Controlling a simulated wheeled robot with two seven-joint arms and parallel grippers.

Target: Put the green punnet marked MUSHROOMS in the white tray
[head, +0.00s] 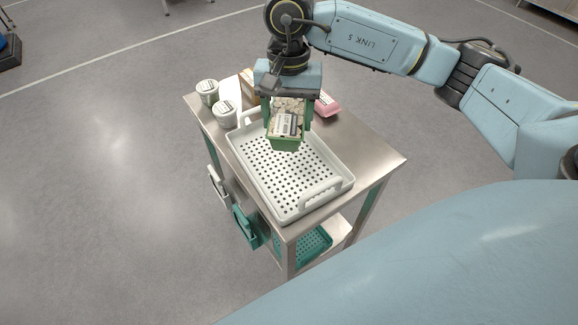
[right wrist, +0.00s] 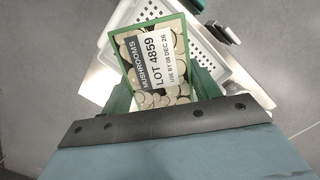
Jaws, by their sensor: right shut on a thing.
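The green punnet (head: 285,124) hangs over the far part of the white tray (head: 262,185) in the head view. In the right wrist view the punnet (right wrist: 152,66) shows mushrooms and a label reading MUSHROOMS, LOT 4859. My right gripper (head: 287,112) is shut on the punnet, with green fingers on both sides of it. The punnet looks slightly tilted. The perforated tray floor is bare where it shows; it also appears behind the punnet in the right wrist view (right wrist: 208,50). My left gripper is not in view.
The tray stands on a steel trolley top (head: 372,158). Two white tubs (head: 226,113) stand past its far left end, and a pink package (head: 327,105) lies at the back right. A teal tray (head: 312,244) is on the shelf below.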

